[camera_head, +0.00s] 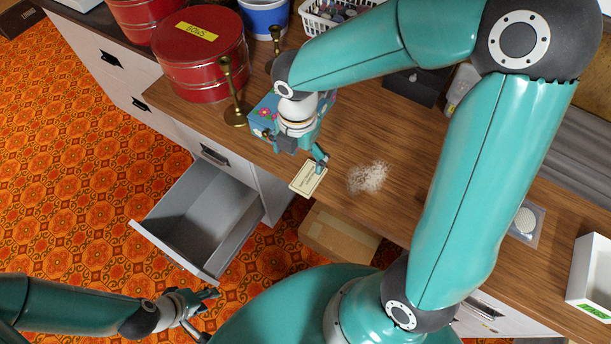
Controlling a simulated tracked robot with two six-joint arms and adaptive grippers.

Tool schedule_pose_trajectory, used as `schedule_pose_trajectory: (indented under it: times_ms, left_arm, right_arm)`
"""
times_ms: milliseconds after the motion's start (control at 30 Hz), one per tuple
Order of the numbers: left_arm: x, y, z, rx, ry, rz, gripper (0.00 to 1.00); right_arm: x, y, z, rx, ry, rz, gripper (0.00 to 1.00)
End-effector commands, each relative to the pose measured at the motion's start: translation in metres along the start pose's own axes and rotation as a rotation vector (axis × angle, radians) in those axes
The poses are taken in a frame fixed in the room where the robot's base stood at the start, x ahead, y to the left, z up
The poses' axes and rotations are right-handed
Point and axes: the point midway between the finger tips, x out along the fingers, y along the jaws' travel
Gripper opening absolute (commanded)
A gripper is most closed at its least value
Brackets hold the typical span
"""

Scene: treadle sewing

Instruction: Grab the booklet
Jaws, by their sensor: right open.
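A small cream booklet (308,177) with dark print on its cover lies at the front edge of the wooden worktop and seems to stick out a little over it. My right gripper (301,156) is open just behind the booklet, pointing down close to the worktop. One fingertip is near the booklet's far right corner; I cannot tell whether it touches. My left gripper (211,314) is low at the bottom left, away from the worktop, with its fingers spread and nothing between them.
A blue flowered box (262,112) and a brass candlestick (235,105) stand close beside my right gripper. Red tins (202,70) stand behind. A grey drawer (198,216) is pulled open below. A cardboard box (340,232) is under the front edge. White grains (369,177) lie right of the booklet.

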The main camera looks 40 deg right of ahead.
Motion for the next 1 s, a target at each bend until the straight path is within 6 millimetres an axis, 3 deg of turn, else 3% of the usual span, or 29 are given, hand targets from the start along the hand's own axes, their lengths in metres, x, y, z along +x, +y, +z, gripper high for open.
schedule_pose_trajectory:
  times_ms: [100, 300, 633, 900, 1000]
  left_arm:
    - [0.004, -0.001, 0.0, 0.001, 0.0, 0.0, 0.4]
    - [0.009, -0.003, 0.0, 0.001, 0.001, 0.0, 0.4]
    - [0.012, -0.004, -0.001, 0.001, 0.001, 0.0, 0.4]
    - [0.018, -0.006, -0.001, 0.001, 0.001, 0.0, 0.4]
    - [0.019, -0.007, -0.001, 0.001, 0.001, 0.0, 0.4]
  right_arm:
    - [0.029, -0.005, 0.002, 0.012, 0.004, -0.006, 0.92]
    - [0.068, -0.006, 0.004, 0.019, 0.002, -0.003, 0.92]
    - [0.091, -0.007, 0.006, 0.024, 0.003, -0.001, 0.92]
    - [0.129, -0.007, 0.01, 0.023, 0.003, -0.003, 0.92]
    - [0.134, -0.007, 0.01, 0.024, 0.003, 0.0, 0.92]
